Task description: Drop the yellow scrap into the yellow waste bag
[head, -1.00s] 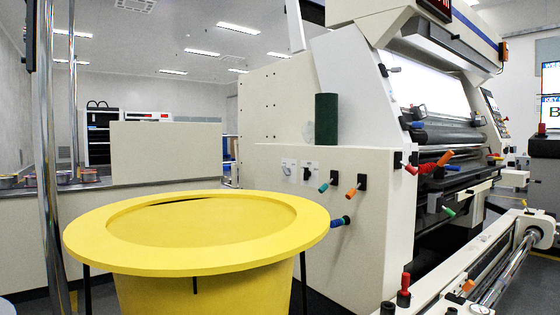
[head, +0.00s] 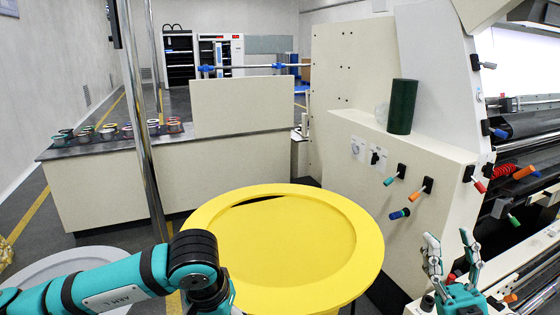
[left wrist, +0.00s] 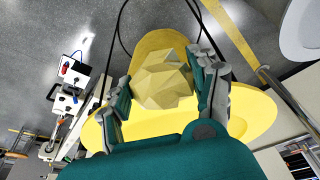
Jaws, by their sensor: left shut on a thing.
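The yellow scrap (left wrist: 163,82) is a pale yellow crumpled, many-sided lump. In the left wrist view it sits between the two fingers of my left gripper (left wrist: 162,72), which is shut on it. The yellow waste bag (head: 365,225) has a wide round yellow rim and stands at centre in the head view. It also shows behind the scrap in the left wrist view (left wrist: 250,112). My left arm reaches in from the lower left, in front of the bag; its fingers and the scrap are hidden in the head view. My right gripper (head: 451,250) is open and empty, right of the bag.
A large cream machine (head: 425,160) with coloured handles stands behind and right of the bag. A cream counter (head: 115,190) with several small coloured rolls is at the left. A shiny metal post (head: 143,130) rises left of the bag. A pale grey round rim (head: 75,262) is at the lower left.

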